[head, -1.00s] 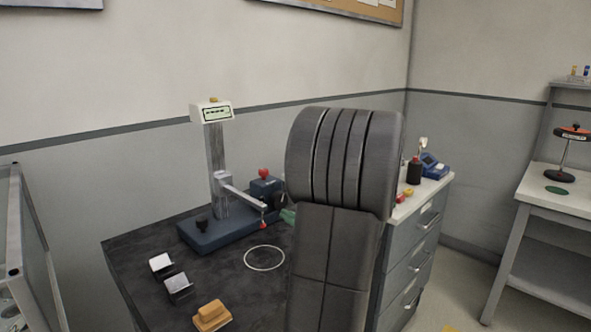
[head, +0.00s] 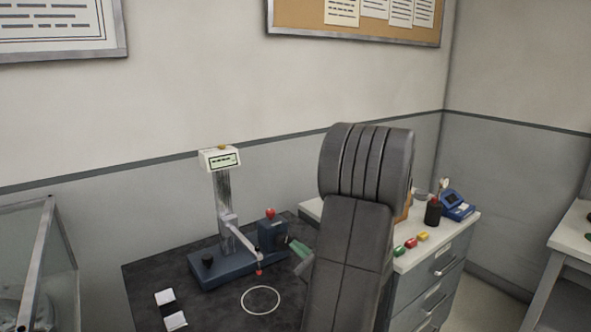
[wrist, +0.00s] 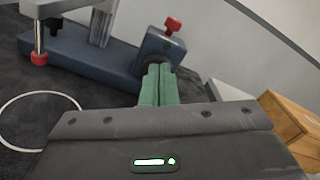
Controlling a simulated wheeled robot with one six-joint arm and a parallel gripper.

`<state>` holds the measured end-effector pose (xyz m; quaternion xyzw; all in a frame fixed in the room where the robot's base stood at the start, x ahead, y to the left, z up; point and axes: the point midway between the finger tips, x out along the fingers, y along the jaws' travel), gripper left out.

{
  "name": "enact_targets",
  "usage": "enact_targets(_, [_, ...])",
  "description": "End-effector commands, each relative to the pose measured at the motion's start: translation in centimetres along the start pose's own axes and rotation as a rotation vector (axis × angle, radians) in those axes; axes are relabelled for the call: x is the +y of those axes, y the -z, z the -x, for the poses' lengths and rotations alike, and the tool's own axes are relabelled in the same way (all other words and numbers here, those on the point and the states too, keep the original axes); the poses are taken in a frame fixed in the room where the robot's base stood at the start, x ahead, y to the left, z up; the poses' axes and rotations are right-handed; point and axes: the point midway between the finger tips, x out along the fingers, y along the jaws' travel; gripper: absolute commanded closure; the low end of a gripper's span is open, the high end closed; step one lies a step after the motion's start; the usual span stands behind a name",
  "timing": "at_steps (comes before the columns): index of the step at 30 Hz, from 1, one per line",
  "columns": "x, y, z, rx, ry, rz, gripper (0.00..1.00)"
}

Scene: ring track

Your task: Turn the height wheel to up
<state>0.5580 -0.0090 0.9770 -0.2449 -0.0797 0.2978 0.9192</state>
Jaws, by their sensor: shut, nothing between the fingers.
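A height gauge stands on the dark table, with a blue base (head: 225,268), an upright column (head: 223,195), a display head (head: 219,159) and a side arm with a red tip (head: 259,272). A blue block (head: 272,236) with a red knob (head: 270,213) stands at the base's right end; it also shows in the wrist view (wrist: 160,50). A dark round part, apparently the height wheel, is on the block's near right side, mostly hidden behind my fingers. My gripper (head: 299,246) is shut and empty; its green fingers (wrist: 157,84) point at that part. Contact cannot be told.
A white ring (head: 261,300) is marked on the table before the gauge. Small holders (head: 171,310) lie at the front left. Right of my arm, a drawer cabinet (head: 435,270) carries coloured buttons (head: 411,243), a dark cup (head: 433,211) and a blue device (head: 457,205).

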Motion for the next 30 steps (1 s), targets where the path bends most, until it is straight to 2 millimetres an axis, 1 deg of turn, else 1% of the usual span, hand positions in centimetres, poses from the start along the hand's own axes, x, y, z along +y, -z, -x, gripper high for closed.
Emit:
enact_targets(9, [0.2, 0.0, -4.0, -0.003, -0.004, 0.003, 1.0])
enact_targets(15, [0.2, 0.1, -5.8, -0.001, -0.003, 0.004, 1.0])
enact_targets(21, [0.1, 0.0, -6.5, -0.001, -0.002, 0.002, 1.0])
enact_targets(30, [0.1, 0.0, -6.5, -0.001, -0.001, 0.002, 1.0])
